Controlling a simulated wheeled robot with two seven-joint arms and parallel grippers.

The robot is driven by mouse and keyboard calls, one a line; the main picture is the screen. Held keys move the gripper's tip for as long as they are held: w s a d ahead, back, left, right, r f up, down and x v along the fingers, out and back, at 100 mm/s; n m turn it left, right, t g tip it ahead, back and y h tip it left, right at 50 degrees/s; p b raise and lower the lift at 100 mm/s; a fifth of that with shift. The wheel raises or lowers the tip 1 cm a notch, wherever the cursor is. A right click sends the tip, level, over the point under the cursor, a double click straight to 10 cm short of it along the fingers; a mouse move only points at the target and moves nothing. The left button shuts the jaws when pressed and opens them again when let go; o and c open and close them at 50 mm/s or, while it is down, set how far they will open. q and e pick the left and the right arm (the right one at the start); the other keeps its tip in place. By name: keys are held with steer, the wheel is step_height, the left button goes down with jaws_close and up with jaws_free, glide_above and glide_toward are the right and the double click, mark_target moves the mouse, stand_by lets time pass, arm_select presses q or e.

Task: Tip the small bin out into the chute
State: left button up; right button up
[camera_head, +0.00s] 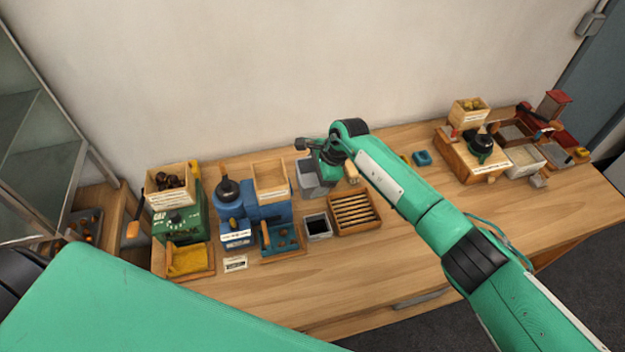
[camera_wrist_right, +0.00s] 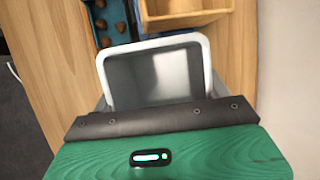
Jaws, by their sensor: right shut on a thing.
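My right gripper (camera_head: 315,160) is shut on a small grey bin (camera_head: 309,182), at the back of the table, right of the blue machine. In the right wrist view the bin (camera_wrist_right: 154,75) has a pale rim and a grey inside with no chestnuts visible. The gripper body covers its near side, and I cannot tell whether it touches the table. An open wooden hopper (camera_head: 270,180) stands on the blue machine (camera_head: 268,211), left of the bin; I cannot tell whether this is the chute. My left gripper is not in view.
A blue tray (camera_head: 283,241) with a few chestnuts, a second grey bin (camera_head: 318,228) with a dark inside and a slatted wooden rack (camera_head: 354,211) stand in front. The table's front right (camera_head: 395,262) is clear.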

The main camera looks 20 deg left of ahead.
steer(key=shift+s+r+g+h+b, duration=0.15)
steer(key=shift+r+g+h+b, duration=0.35)
steer(key=shift+g+b, duration=0.55)
steer(key=shift+s+d+r, duration=0.1)
steer(key=shift+r, duration=0.1)
steer(key=s+r+p, duration=0.1)
steer(key=r+p, duration=0.1)
steer(key=s+d+r+p, duration=0.1)
steer(key=s+r+p, duration=0.1)
steer(key=shift+d, duration=0.1)
steer(key=s+r, duration=0.2)
steer(key=shift+s+d+r, duration=0.35)
